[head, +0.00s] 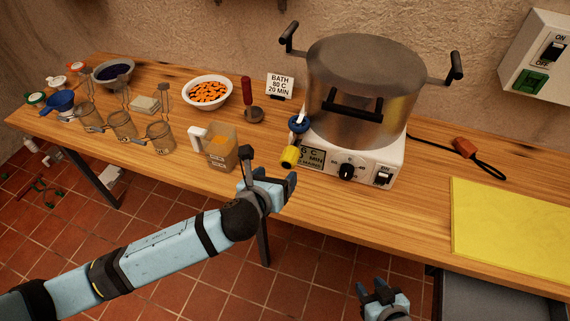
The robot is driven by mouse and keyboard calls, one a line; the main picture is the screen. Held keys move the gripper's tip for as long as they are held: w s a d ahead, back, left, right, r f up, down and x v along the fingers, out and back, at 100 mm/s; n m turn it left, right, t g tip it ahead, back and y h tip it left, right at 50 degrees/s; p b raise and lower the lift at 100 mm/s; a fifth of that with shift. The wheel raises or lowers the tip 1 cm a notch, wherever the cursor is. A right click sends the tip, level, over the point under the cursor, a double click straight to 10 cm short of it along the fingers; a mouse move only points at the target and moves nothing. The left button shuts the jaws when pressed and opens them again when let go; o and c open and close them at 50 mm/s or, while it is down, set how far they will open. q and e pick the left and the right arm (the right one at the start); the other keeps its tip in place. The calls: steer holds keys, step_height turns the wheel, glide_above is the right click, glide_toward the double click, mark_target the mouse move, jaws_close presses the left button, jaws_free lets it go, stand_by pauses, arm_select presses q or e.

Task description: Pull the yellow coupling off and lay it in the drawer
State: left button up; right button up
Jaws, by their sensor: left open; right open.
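The yellow coupling (289,157) is at the end of the blue-handled tap (298,124) on the front left of the steel pot (350,80). My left gripper (268,170) is open and empty, in front of the table edge, just below and left of the coupling in the picture. No contact between them shows. The grey drawer (490,294) is below the table at the bottom right; it looks pulled out, and the frame cuts it off. My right gripper (374,287) is open and empty at the bottom, left of the drawer.
A measuring jug (222,152) stands close left of my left gripper. Several glass jars (160,135) and a bowl of orange pieces (207,91) stand further left. A yellow mat (510,225) lies at the right.

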mark_target(287, 166)
arm_select(q)
steer(key=x, duration=0.7)
steer(key=shift+w+f+p, duration=0.1)
steer(key=shift+w+p, duration=0.1)
steer(key=shift+p, duration=0.1)
steer(key=shift+c, duration=0.3)
steer(key=c, duration=1.1)
steer(key=shift+o, duration=0.2)
steer(key=shift+s, duration=0.1)
steer(key=shift+s, duration=0.1)
steer(key=shift+s+a+p, duration=0.1)
steer(key=shift+s+p, duration=0.05)
steer(key=shift+p, duration=0.15)
steer(key=shift+s+a+p, duration=0.25)
steer(key=shift+s+p, duration=0.05)
steer(key=shift+s, duration=0.3)
steer(key=shift+s+a+p, duration=0.25)
steer(key=shift+s+p, duration=0.3)
steer(key=shift+s, duration=0.35)
steer(key=shift+s, duration=0.1)
